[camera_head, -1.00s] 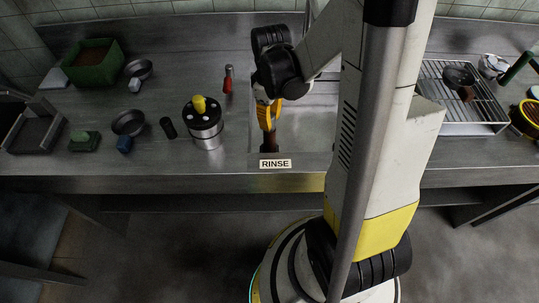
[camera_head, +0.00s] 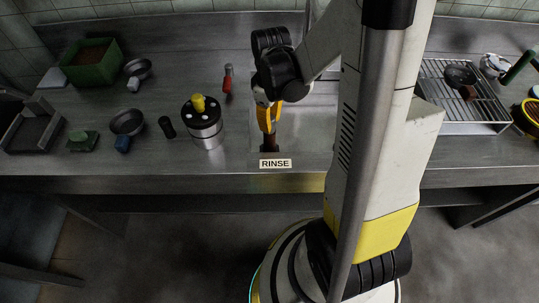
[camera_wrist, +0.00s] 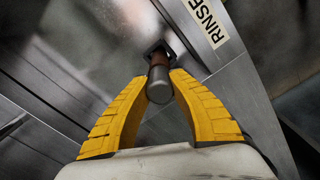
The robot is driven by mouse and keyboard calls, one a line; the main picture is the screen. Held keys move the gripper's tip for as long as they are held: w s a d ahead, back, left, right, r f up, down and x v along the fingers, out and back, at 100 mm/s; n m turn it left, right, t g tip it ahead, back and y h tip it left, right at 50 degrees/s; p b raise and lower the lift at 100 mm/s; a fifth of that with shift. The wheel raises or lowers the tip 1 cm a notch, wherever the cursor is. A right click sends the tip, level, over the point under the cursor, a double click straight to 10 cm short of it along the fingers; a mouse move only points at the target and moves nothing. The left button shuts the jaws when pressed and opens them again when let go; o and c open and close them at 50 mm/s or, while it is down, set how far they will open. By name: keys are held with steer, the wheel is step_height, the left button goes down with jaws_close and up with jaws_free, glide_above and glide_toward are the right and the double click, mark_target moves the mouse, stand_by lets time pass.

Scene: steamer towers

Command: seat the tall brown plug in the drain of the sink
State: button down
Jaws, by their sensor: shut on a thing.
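My gripper (camera_head: 269,130) points down into the sink (camera_head: 299,133), close to its front wall behind the RINSE label. In the wrist view its yellow fingers (camera_wrist: 160,92) are shut on the tall brown plug (camera_wrist: 158,72), with the plug's rounded grey-brown end toward the camera. The dark square drain (camera_wrist: 158,50) lies at the plug's far end. I cannot tell whether the plug's tip is inside the drain or just above it.
The RINSE label (camera_head: 275,163) is on the sink's front edge. A wire rack (camera_head: 480,100) is at the right.

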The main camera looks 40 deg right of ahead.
steer(key=shift+f+b, duration=0.35)
steer(key=shift+f, duration=0.1)
stand_by(0.3)
steer(key=c, duration=1.2)
jaws_free()
steer(key=shift+r, duration=0.1)
step_height(320, 180, up, 12)
steer(key=shift+f, duration=0.1)
